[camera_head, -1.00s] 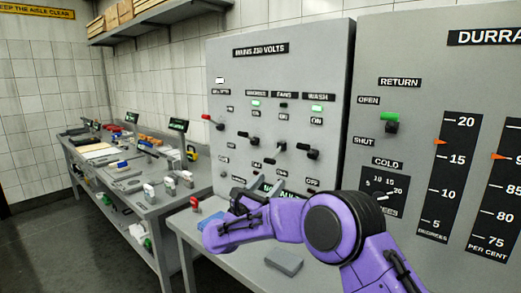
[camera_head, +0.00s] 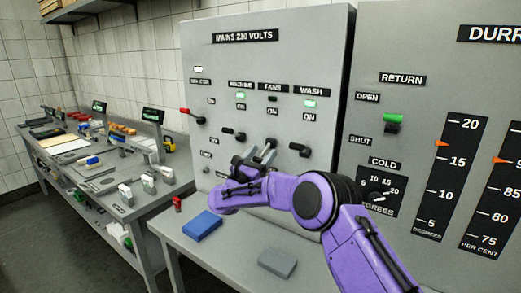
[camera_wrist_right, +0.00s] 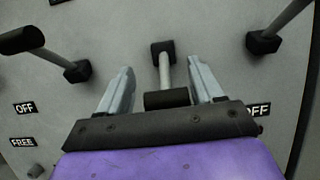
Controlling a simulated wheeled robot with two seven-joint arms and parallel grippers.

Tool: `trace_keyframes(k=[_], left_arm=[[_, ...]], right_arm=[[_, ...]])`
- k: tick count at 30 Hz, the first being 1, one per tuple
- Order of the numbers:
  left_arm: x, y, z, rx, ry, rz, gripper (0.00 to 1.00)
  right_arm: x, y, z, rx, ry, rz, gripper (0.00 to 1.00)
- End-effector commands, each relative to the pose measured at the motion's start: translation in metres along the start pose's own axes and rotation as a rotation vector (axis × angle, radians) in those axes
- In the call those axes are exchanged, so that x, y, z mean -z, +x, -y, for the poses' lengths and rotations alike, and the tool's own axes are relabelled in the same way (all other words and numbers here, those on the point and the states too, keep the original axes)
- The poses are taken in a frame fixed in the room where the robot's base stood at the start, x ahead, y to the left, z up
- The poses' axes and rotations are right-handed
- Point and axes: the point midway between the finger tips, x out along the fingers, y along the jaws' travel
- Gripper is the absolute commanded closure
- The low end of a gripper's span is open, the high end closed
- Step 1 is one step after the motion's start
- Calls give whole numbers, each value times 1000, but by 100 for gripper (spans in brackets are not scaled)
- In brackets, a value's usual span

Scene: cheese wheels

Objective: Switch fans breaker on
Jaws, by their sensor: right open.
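The grey breaker panel (camera_head: 330,60) reads MAINS 230 VOLTS. Under the FANS label (camera_head: 272,86) the small lamp (camera_head: 272,99) is dark. The fans lever (camera_head: 271,141) is partly hidden by my right gripper (camera_head: 260,154). In the right wrist view the lever's rod (camera_wrist_right: 165,75) comes out from its dark base towards me, and its dark handle (camera_wrist_right: 167,99) lies between the fingers. My right gripper (camera_wrist_right: 160,72) is open around the lever; I see gaps beside the rod. My left gripper is not in view.
The machine lever (camera_head: 233,134) and wash lever (camera_head: 300,149) flank the fans lever closely; their lamps are green. A red-handled lever (camera_head: 190,112) is further left. A blue block (camera_head: 202,225) and grey block (camera_head: 277,263) lie on the bench below. A cluttered table (camera_head: 130,212) stands left.

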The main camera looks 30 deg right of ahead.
Motion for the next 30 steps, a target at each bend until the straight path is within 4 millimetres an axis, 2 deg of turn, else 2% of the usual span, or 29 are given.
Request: trace_keyframes(k=[7,8,13,14,23,30], left_arm=[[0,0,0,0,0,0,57],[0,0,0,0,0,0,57],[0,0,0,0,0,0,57],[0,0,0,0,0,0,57],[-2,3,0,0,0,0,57],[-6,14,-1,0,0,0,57]], right_arm=[[0,2,0,0,2,1,34],[0,2,0,0,2,1,41],[0,1,0,0,1,0,96],[0,1,0,0,1,0,100],[0,0,0,0,2,-33,100],[-6,0,1,0,4,-164,100]])
